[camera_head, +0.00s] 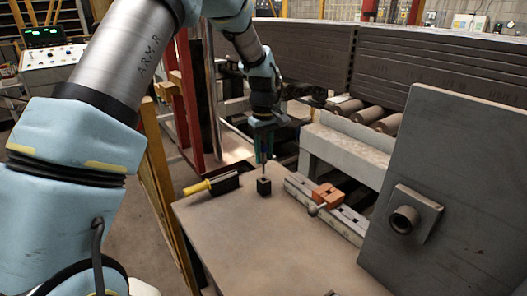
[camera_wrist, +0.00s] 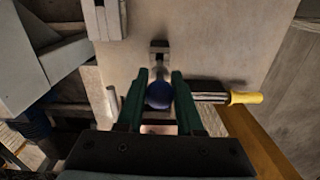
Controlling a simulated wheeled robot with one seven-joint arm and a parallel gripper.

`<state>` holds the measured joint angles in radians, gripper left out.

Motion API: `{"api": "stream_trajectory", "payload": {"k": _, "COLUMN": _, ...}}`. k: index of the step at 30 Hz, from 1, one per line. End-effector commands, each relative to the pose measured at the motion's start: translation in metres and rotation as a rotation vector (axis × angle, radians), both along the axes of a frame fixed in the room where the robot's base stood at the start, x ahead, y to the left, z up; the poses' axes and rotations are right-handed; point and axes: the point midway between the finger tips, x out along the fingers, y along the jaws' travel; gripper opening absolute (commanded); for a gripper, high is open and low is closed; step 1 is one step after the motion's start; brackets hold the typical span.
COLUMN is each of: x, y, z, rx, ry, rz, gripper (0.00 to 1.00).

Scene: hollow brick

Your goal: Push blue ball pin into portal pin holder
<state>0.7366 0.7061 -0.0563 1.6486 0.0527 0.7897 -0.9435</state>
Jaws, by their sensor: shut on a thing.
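In the wrist view, the blue ball (camera_wrist: 159,95) of the pin sits between the two green fingers of my gripper (camera_wrist: 160,76), which is shut on it. In the head view, my gripper (camera_head: 263,158) points down above the table. A small dark block (camera_head: 264,187), apparently the portal pin holder, stands on the table just below the gripper. In the wrist view the holder (camera_wrist: 159,47) shows just beyond the fingertips. The pin's lower end is too small to make out, so I cannot tell whether it touches the holder.
A yellow-handled tool (camera_head: 196,187) lies left of the holder on the table (camera_head: 250,235). An orange clamp (camera_head: 326,197) sits on a metal rail (camera_head: 350,222) to the right. A large upright panel with a round socket (camera_head: 403,219) stands far right. The table's front is clear.

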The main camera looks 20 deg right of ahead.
Motion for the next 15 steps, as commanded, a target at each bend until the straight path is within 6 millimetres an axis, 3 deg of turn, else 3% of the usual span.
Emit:
{"api": "stream_trajectory", "payload": {"k": 1, "x": 0.0000, "y": 0.0001, "z": -0.0087, "rx": 0.000, "ry": 0.000, "rz": 0.000, "gripper": 0.00}}
{"api": "stream_trajectory", "payload": {"k": 15, "x": 0.0001, "y": 0.0000, "z": -0.0074, "rx": 0.000, "ry": 0.000, "rz": 0.000, "gripper": 0.00}}
